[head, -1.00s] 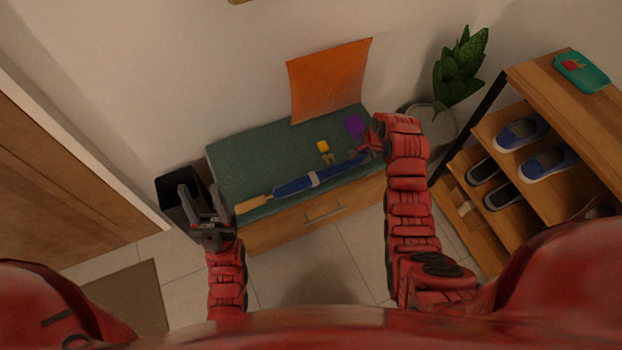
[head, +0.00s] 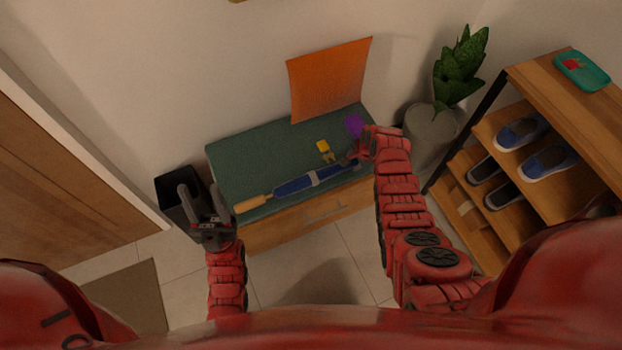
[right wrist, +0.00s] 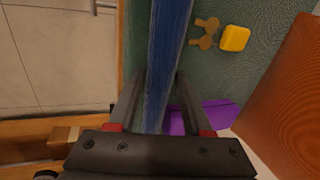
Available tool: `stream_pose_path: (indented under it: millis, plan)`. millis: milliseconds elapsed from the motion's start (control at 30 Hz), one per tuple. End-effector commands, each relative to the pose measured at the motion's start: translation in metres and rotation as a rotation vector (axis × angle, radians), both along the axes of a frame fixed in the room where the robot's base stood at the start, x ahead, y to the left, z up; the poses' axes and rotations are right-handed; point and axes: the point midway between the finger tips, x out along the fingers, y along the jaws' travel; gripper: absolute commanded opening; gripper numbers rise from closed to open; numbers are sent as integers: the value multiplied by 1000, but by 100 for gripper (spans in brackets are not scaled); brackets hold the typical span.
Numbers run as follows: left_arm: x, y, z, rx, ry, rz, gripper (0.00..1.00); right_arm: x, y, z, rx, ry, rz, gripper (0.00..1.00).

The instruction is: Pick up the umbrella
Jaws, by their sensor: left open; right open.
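A blue folded umbrella (head: 292,186) with a light band and a wooden handle (head: 252,204) lies along the green-topped bench (head: 233,160). My right gripper (head: 350,157) is at the umbrella's right end. In the right wrist view the blue umbrella (right wrist: 168,50) runs between the two open fingers of my right gripper (right wrist: 160,95); I cannot tell whether they touch it. My left gripper (head: 205,196) is open and empty, left of the wooden handle and in front of a black bin.
A yellow-tagged key (head: 323,147) and a purple item (head: 355,125) lie behind the umbrella. An orange sheet (head: 328,80) stands against the wall. A black bin (head: 174,184) is at the left, a potted plant (head: 432,130) and shoe rack (head: 540,75) at the right.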

Motion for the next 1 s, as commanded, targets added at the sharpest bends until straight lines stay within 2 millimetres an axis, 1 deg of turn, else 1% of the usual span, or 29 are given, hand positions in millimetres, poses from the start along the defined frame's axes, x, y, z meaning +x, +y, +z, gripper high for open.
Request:
stream_pose_path:
  millis: [267,367,500,533,567,1000]
  plan:
    - [0,0,0,0,0,0,50,0,0,-1,0,0,1,50]
    - [0,0,0,0,0,0,50,0,0,-1,0,0,0,33]
    - [0,0,0,0,0,0,50,0,0,-1,0,1,0,8]
    - [0,0,0,0,0,0,50,0,0,-1,0,0,0,3]
    - [0,0,0,0,0,0,50,0,0,-1,0,1,0,0]
    - [0,0,0,0,0,0,50,0,0,-1,1,0,0,0]
